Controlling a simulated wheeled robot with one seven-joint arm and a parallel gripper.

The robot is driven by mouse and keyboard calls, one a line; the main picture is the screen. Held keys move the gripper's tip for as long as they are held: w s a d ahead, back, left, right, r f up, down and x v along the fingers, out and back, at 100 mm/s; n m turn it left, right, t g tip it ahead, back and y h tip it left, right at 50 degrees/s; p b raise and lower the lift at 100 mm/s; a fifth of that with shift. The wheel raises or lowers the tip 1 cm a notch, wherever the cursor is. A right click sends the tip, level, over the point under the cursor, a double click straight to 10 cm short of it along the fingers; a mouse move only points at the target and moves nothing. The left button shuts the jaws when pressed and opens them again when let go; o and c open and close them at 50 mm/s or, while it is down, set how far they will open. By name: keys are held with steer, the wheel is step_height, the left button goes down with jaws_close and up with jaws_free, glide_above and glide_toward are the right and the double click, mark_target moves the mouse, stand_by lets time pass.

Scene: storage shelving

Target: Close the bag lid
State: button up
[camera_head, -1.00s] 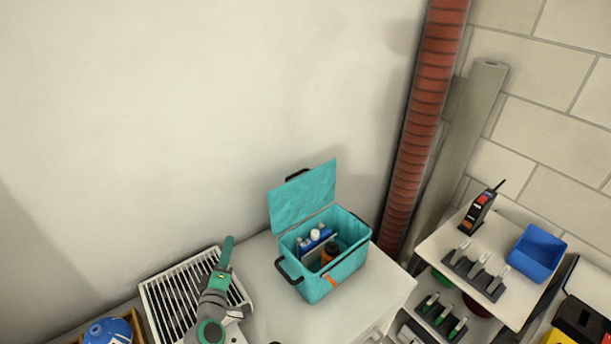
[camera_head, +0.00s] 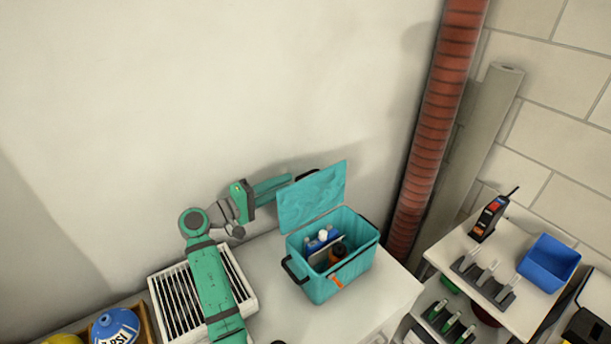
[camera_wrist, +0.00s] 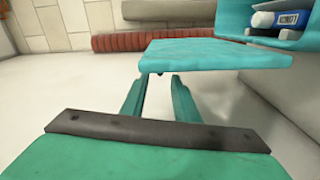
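The teal bag (camera_head: 335,280) stands on the white table with its lid (camera_head: 313,196) raised, hinged at the back and leaning up toward the wall. A dark handle is partly visible behind the lid's top edge. My gripper (camera_head: 284,182) is at the lid's left edge, near its upper part, close to the wall. In the wrist view the lid (camera_wrist: 215,53) lies just beyond my gripper's fingers (camera_wrist: 159,82), which are apart with a gap between them. Their tips are close to the lid's edge; I cannot tell whether they touch.
Inside the bag are a blue-and-white item (camera_head: 322,240) and an orange-and-black item (camera_head: 338,253). A white slatted rack (camera_head: 172,300) lies under my arm. A red pipe (camera_head: 430,135) rises behind the table's right side. A shelf to the right holds a blue bin (camera_head: 549,262).

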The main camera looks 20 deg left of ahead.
mark_target(296, 179)
steer(key=x, duration=0.8)
steer(key=shift+w+f, duration=0.1)
steer(key=shift+c, duration=0.7)
jaws_close()
